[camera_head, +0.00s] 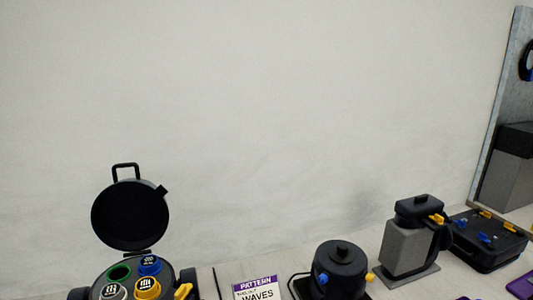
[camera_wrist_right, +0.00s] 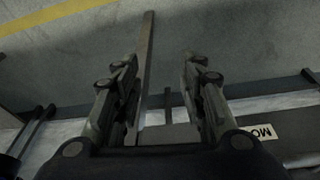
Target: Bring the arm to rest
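My right gripper (camera_wrist_right: 160,88) shows in the right wrist view. Its two fingers stand apart with nothing between them, above a grey floor. My left gripper is not in either view, and the right one does not show in the head view. In the head view a round black can (camera_head: 110,280) with its lid (camera_head: 130,217) raised stands at the lower left, with coloured round pieces inside. A shut black can (camera_head: 341,266) stands right of centre.
A grey block with a black top (camera_head: 406,245) and a black case (camera_head: 487,240) stand at the right. A card reading WAVES (camera_head: 258,290) is at the bottom edge. In the wrist view, a yellow floor stripe (camera_wrist_right: 55,15) and a label (camera_wrist_right: 262,132) show.

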